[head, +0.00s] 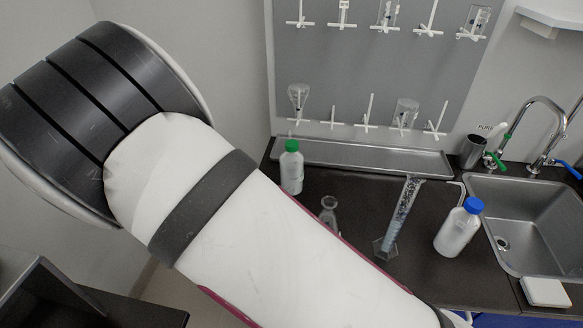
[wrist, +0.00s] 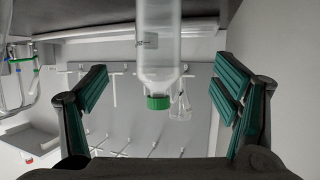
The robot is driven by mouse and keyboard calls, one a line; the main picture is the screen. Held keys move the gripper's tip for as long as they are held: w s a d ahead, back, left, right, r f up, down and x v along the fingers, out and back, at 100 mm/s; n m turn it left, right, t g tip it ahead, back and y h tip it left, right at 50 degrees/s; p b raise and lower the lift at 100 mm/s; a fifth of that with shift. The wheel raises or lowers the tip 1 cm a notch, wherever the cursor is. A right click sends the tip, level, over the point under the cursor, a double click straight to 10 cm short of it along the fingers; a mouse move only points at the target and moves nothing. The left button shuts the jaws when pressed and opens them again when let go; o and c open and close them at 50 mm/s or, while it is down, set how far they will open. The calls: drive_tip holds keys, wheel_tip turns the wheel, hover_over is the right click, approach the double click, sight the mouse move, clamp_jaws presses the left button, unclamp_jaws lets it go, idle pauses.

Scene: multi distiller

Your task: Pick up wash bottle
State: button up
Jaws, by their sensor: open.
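A white bottle with a blue cap (head: 460,229) stands on the dark counter left of the sink in the head view. A thin bent white tube shows beside its cap, like a wash bottle spout. A second, translucent bottle with a green cap (head: 291,168) stands at the back left of the counter. The wrist view is upside down. There my gripper (wrist: 163,78) is open and empty, its green-padded fingers wide apart. The green-capped bottle (wrist: 160,50) appears between and beyond them, not visibly touching either finger. My gripper is out of sight in the head view.
A small glass flask (head: 329,212) and a tall graduated cylinder (head: 399,216) stand between the bottles. A metal cup (head: 472,151) is near the tap. The sink (head: 535,222) is at the right. A pegboard (head: 370,75) with glassware rises behind a steel tray (head: 365,157).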

sight(292, 171)
drive_tip(key=x, duration=0.7)
drive_tip(key=shift+w, duration=0.1)
drive_tip(key=shift+x, duration=2.6)
drive_tip(key=shift+d+r, duration=0.1)
drive_tip(key=shift+d, duration=0.05)
drive_tip(key=c, duration=1)
